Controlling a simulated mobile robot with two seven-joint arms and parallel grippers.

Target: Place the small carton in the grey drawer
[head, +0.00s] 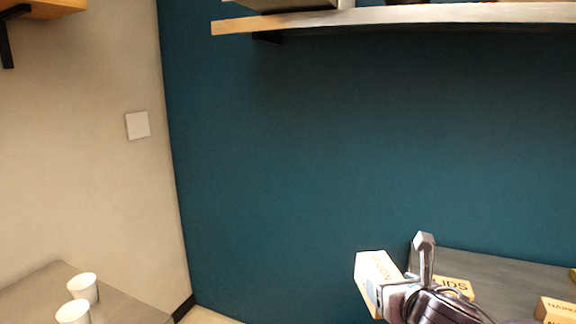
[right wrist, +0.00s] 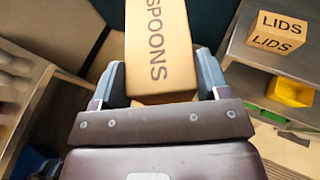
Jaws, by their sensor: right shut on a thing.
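My right gripper (head: 402,278) is at the lower right of the head view, shut on a small tan carton (head: 375,276). In the right wrist view the carton (right wrist: 160,45) reads "SPOONS" and sits between the two fingers of the gripper (right wrist: 161,80). The carton is held in the air, tilted in the head view, with the dark blue wall behind it. The grey drawer cannot be made out in either view. My left gripper is not in view.
A grey counter (head: 500,268) at right bears a "LIDS" box (head: 455,286) and another carton (head: 555,309). Two white cups (head: 83,287) stand on the left counter (head: 125,305). A shelf (head: 400,16) crosses the top.

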